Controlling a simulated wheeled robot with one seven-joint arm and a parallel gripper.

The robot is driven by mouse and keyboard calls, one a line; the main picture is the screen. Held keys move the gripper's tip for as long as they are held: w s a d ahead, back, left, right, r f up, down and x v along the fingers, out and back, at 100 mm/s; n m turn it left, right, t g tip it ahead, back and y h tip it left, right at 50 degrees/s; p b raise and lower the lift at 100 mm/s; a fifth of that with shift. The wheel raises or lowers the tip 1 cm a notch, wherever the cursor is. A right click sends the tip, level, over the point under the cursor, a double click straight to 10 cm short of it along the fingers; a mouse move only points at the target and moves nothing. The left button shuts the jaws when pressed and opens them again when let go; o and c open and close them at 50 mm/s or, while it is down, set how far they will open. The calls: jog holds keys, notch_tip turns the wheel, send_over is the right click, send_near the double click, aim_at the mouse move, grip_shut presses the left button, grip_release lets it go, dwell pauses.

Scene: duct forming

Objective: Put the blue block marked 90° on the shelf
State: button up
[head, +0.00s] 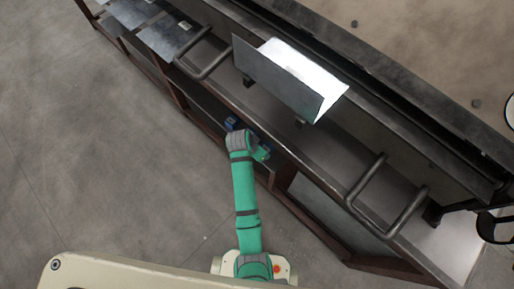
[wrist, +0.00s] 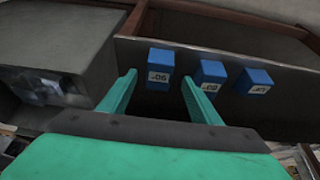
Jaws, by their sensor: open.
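The blue block marked 90° (wrist: 160,60) shows in the wrist view, its white label reading upside down. It stands on a dark grey surface (wrist: 225,112). My gripper (wrist: 160,82) is open, with one green finger on each side of this block in the picture. I cannot tell whether the fingers touch it. In the head view my gripper is low beside the bench's near side, largely hidden by my arm. A small patch of blue (head: 230,123) shows there. I cannot tell for sure which surface is the shelf.
Two more labelled blue blocks, a middle one (wrist: 210,74) and a right one (wrist: 254,81), stand close to the right. A grey box-like body (wrist: 65,50) is at left. The bench (head: 330,155) above carries a bent metal sheet (head: 275,82) and handles (head: 205,55).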

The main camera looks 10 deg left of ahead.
jog(key=s+d+r+n+t+y, duration=0.1)
jog(key=s+r+n+t, duration=0.15)
jog(key=s, duration=0.65)
jog(key=s+d+r+n+t+y, duration=0.2)
jog(key=s+t, duration=0.1)
jog(key=s, duration=0.5)
jog(key=s+d+r+n+t, duration=0.1)
jog(key=s+r+t, duration=0.2)
jog(key=s+r, duration=0.4)
jog(key=s+r+n+t, duration=0.1)
jog(key=s+r+t, duration=0.2)
jog(key=r, duration=1.1)
jog(key=s, duration=0.3)
jog(key=shift+s+d+r+n, duration=0.2)
jog(key=shift+s+d+n, duration=0.15)
jog(key=shift+s, duration=0.05)
